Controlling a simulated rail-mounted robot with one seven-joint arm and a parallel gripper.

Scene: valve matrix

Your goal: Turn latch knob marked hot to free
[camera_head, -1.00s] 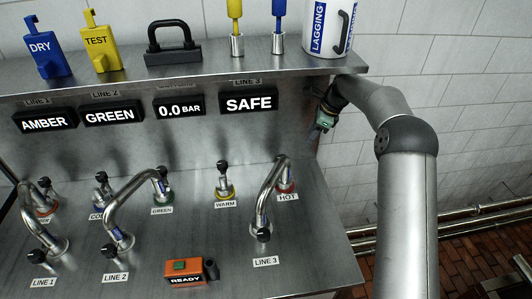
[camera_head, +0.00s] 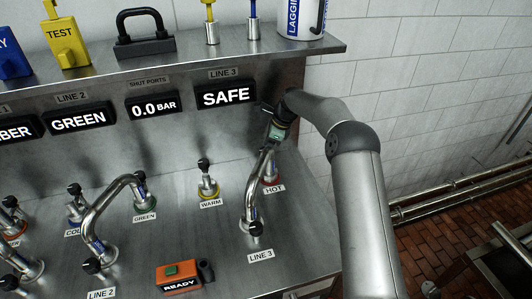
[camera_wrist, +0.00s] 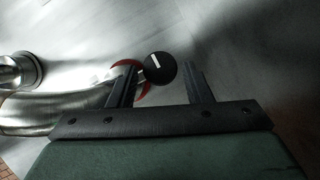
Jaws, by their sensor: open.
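The hot latch knob is a round black knob (camera_wrist: 160,67) with a white bar mark, beside a red ring (camera_wrist: 131,76) in the wrist view. In the head view the red ring (camera_head: 271,180) shows behind the HOT label (camera_head: 274,188); the knob itself is hidden there by my gripper and the pipe. My gripper (camera_head: 275,140) is above the hot port. In the wrist view my gripper (camera_wrist: 160,79) is open, with the knob between its two fingertips in the picture. I cannot tell whether they touch it.
The bent metal pipe (camera_head: 254,192) of line 3 runs beside the hot port, close to my gripper. The WARM port (camera_head: 207,187) stands to its left. The SAFE display (camera_head: 226,95) and the shelf (camera_head: 188,58) are behind and above. An orange READY box (camera_head: 178,277) sits in front.

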